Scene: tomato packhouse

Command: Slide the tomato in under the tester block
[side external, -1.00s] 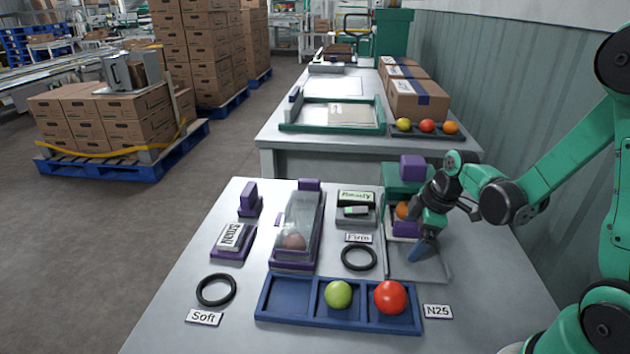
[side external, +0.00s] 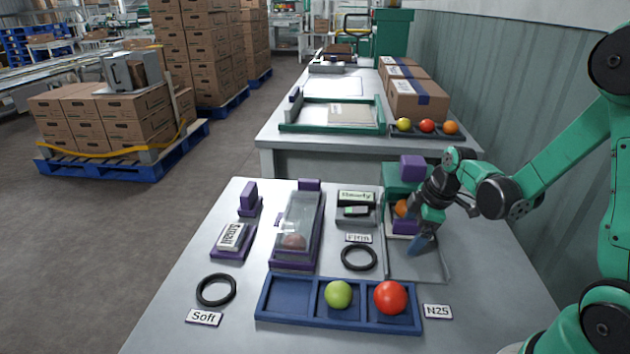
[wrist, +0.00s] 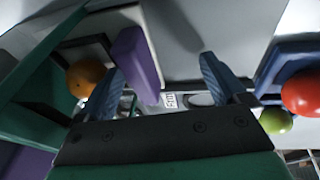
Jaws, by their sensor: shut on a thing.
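An orange tomato (side external: 401,209) sits at the front of the green tester block (side external: 405,188), which has a purple block on top. Whether the tomato is fully under it, I cannot tell. It also shows in the wrist view (wrist: 86,76), left of my fingers. A purple slide block (side external: 404,227) stands on the near side of the tomato; in the wrist view the block (wrist: 137,58) rises beside my left-hand finger. My gripper (side external: 419,240) is shut on the purple slide block, low over the grey plate. Its grip on the block is partly hidden.
A blue tray (side external: 291,318) with a green and a red tomato lies at the front. A black ring (side external: 359,257) and a clear-covered purple stand (side external: 292,262) are to the left. The grey plate (side external: 430,268) is bare on the near side.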

